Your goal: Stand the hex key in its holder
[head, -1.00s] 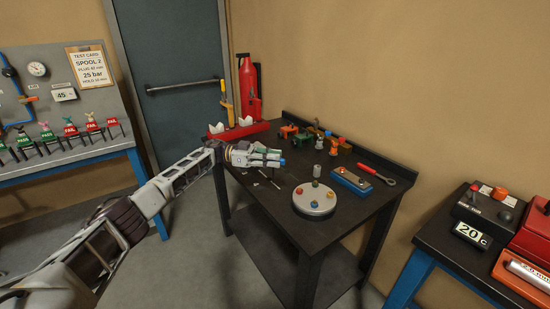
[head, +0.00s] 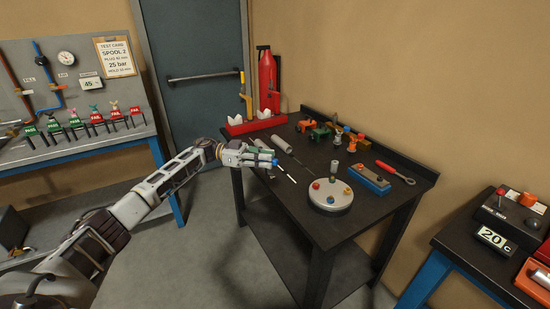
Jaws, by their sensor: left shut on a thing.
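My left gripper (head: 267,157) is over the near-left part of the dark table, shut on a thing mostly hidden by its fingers. A small blue piece shows at the fingertips, and a thin pale stick (head: 289,176) shows just below and right of them. I take this for the hex key, but it is too small to be sure or to judge its tilt. The holder is not clear to me: a small grey upright cylinder (head: 336,166) stands beyond a round white plate (head: 321,204) with coloured knobs. My gripper is left of both. My right gripper is out of view.
A grey cylinder with a thin rod (head: 281,143) lies beyond the gripper. A blue block (head: 370,185) and a red-handled wrench (head: 396,173) are on the right. Orange and green tools (head: 318,130) and a red tray (head: 255,124) stand at the back. The front-left tabletop is mostly clear.

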